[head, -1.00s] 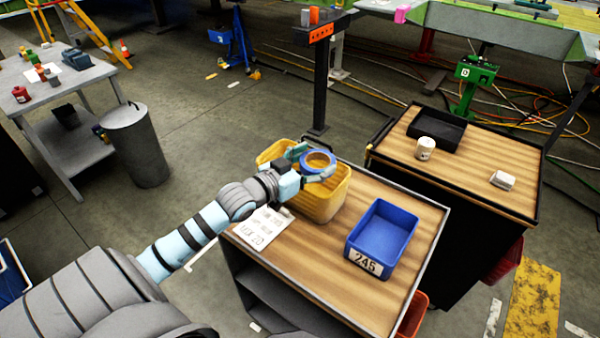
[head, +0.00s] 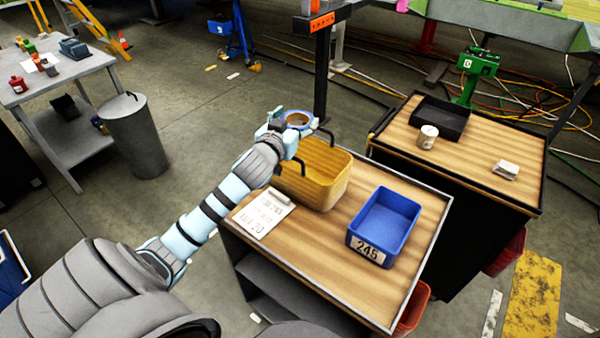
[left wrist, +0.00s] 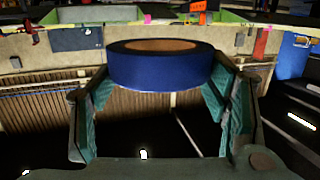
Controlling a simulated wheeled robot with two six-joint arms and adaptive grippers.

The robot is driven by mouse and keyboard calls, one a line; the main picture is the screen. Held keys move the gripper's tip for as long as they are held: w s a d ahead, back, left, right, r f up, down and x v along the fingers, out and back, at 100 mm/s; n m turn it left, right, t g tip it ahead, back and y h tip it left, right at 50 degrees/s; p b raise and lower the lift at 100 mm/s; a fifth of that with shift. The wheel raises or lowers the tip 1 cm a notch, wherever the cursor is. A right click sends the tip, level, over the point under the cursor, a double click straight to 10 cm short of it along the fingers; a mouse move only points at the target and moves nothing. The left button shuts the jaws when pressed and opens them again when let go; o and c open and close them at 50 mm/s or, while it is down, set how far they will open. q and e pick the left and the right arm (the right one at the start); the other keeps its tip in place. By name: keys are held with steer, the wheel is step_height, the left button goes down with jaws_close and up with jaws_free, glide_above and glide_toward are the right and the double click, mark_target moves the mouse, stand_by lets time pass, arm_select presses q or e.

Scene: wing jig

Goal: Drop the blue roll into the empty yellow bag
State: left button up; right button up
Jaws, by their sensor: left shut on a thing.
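The blue roll (head: 299,119) is a short ring with a tan inner core. It also shows in the left wrist view (left wrist: 160,72), between the two fingers with teal pads. My left gripper (head: 297,128) is shut on it and holds it up near the back left rim of the yellow bag (head: 322,185). The bag stands open on the wood-topped cart, with dark handles; the visible part of its inside looks empty, and its back left corner is hidden by my gripper. My right gripper is not in view.
A blue bin marked 245 (head: 386,222) and a white printed sheet (head: 263,213) lie on the same cart (head: 320,265). A dark post (head: 322,80) stands behind it. A second cart at right holds a black tray (head: 440,124), a white can (head: 428,137) and a white block (head: 506,169).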

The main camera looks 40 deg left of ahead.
arm_select(q)
steer(key=shift+r, duration=0.15)
steer(key=o, duration=1.2)
steer(key=shift+o, duration=0.2)
steer(key=v, duration=1.2)
